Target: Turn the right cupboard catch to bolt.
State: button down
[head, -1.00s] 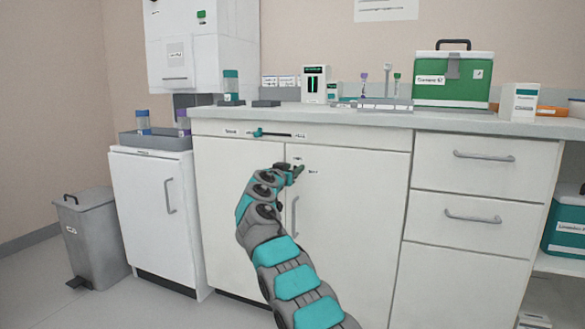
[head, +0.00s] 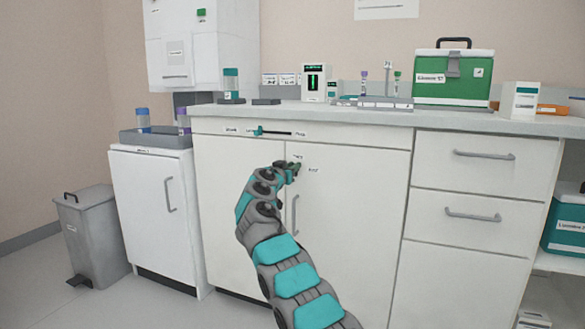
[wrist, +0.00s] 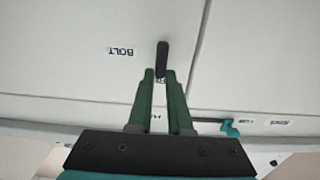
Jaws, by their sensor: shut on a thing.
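The right cupboard catch is a small dark lever (wrist: 162,56) on the white cupboard door, with a BOLT label (wrist: 122,51) to its left in the wrist view. In that upside-down view the lever points up the picture. My gripper (wrist: 160,75) has its green fingers shut on the catch near its lower end. A second label between the fingers is mostly hidden. In the head view my gripper (head: 296,167) is at the upper part of the right door (head: 350,210), and it hides the catch.
A teal slider (head: 258,131) sits in a slot above the doors. A vertical door handle (head: 295,215) is below my gripper. The counter (head: 350,117) overhangs above, with a green box (head: 455,80) on it. Drawers (head: 480,190) stand to the right.

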jog(key=shift+n, duration=0.3)
jog(key=n, duration=0.2)
jog(key=n+p, duration=0.1)
jog(key=n, duration=0.1)
jog(key=shift+w+a+r+p, duration=0.1)
jog(key=shift+a+p, duration=0.2)
jog(key=shift+a, duration=0.1)
jog(key=shift+w+a+f+n+p, duration=0.1)
jog(key=shift+a+f+n+p, duration=0.2)
jog(key=shift+n+p, duration=1.3)
jog(key=shift+w+a+f+n+p, duration=0.15)
jog(key=shift+f+n+p, duration=0.15)
jog(key=shift+n, duration=2.55)
jog(key=shift+s+a+f+n+p, duration=0.15)
jog(key=shift+f+n+p, duration=0.5)
jog(key=shift+n, duration=1.6)
jog(key=shift+w+r, duration=0.1)
jog(key=shift+r, duration=0.1)
jog(key=c, duration=0.8)
grip_release()
jog(key=shift+c, duration=0.2)
